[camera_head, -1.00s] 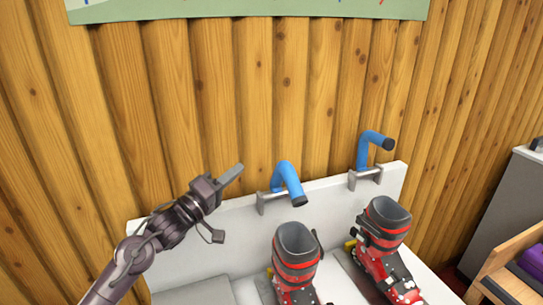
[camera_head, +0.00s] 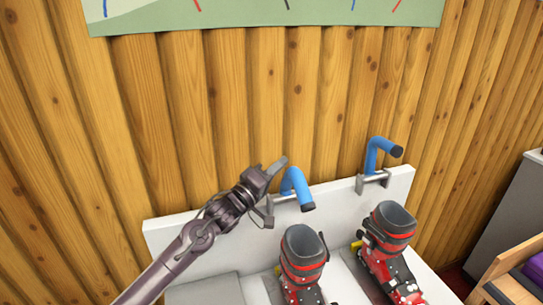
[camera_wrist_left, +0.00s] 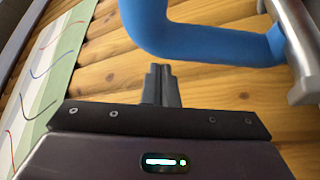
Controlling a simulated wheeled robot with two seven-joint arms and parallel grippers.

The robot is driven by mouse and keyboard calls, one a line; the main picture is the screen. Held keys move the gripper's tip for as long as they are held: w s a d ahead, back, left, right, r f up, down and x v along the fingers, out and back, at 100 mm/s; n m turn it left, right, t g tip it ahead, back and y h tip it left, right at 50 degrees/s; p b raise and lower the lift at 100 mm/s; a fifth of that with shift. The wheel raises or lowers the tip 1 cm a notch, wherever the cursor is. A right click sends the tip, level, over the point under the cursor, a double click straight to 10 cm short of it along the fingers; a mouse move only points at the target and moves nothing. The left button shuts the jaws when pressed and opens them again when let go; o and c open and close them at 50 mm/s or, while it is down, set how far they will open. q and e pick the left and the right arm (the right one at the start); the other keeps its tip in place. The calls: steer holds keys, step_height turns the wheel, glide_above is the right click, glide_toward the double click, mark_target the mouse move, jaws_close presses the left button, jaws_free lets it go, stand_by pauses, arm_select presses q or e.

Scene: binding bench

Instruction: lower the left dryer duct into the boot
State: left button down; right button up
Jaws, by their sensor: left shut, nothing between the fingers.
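The left dryer duct (camera_head: 297,186) is a bent blue tube with a dark end, on a bracket at the top of the white back panel. Its end points down toward the left boot (camera_head: 302,250), a dark and red ski boot standing upright below. My left gripper (camera_head: 280,163) is shut and empty, just left of the duct's bend. In the left wrist view the closed fingers (camera_wrist_left: 161,85) are beside the blue tube (camera_wrist_left: 205,40), with a gap visible in the picture; contact cannot be told. My right gripper is not in view.
A second blue duct (camera_head: 380,150) on its bracket stands to the right, above a second red boot (camera_head: 391,240). The white back panel (camera_head: 335,196) runs behind both boots. A log wall (camera_head: 230,110) is close behind. A wooden shelf (camera_head: 515,270) is at far right.

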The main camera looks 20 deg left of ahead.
arm_select(q)
steer(key=shift+s+d+f, duration=0.1)
steer(key=shift+d+f, duration=0.1)
steer(key=shift+s, duration=0.1)
steer(key=shift+s+d+f+m+b, duration=0.1)
steer(key=shift+s+d+m+b, duration=0.1)
steer(key=shift+m+b, duration=0.2)
